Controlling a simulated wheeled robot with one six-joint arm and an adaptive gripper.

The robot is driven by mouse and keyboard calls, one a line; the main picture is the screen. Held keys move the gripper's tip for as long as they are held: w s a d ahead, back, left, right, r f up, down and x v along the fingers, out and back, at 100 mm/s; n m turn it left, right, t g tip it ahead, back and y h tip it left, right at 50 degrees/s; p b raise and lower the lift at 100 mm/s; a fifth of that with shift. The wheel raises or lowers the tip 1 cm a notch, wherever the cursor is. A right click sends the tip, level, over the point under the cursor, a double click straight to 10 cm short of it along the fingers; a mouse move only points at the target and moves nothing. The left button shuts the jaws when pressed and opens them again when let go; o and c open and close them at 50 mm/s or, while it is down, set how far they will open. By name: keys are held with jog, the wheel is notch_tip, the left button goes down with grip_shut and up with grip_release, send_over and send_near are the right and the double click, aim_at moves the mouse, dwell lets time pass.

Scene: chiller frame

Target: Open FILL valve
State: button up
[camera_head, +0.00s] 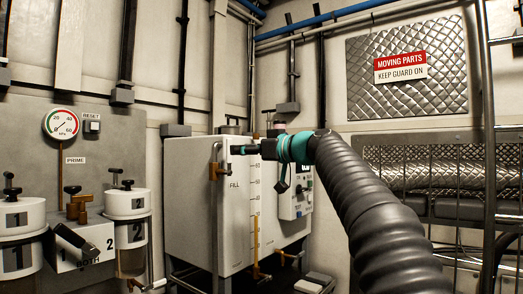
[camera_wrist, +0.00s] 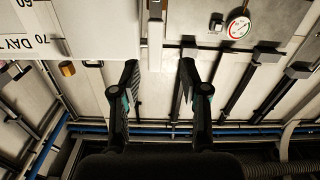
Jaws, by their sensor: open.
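The FILL valve (camera_head: 217,171) is a small brass-coloured fitting on the vertical pipe at the left front of the white tank (camera_head: 188,205), beside the printed word FILL. My gripper (camera_head: 236,149), dark with teal parts, reaches in from the right at the tank's upper front, slightly above and right of the valve in the picture. In the wrist view my gripper (camera_wrist: 159,75) has its two fingers spread wide, with nothing between them. A pale vertical pipe (camera_wrist: 155,55) shows beyond the gap. The valve's handle cannot be made out clearly in the wrist view.
A panel at left carries a pressure gauge (camera_head: 61,123), a PRIME valve (camera_head: 77,205) and white canisters (camera_head: 22,217). A mesh guard (camera_head: 440,165) and metal post (camera_head: 488,150) bound the right side.

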jog(key=v, duration=0.5)
jog(key=shift+s+d, duration=0.2)
dwell(0.3)
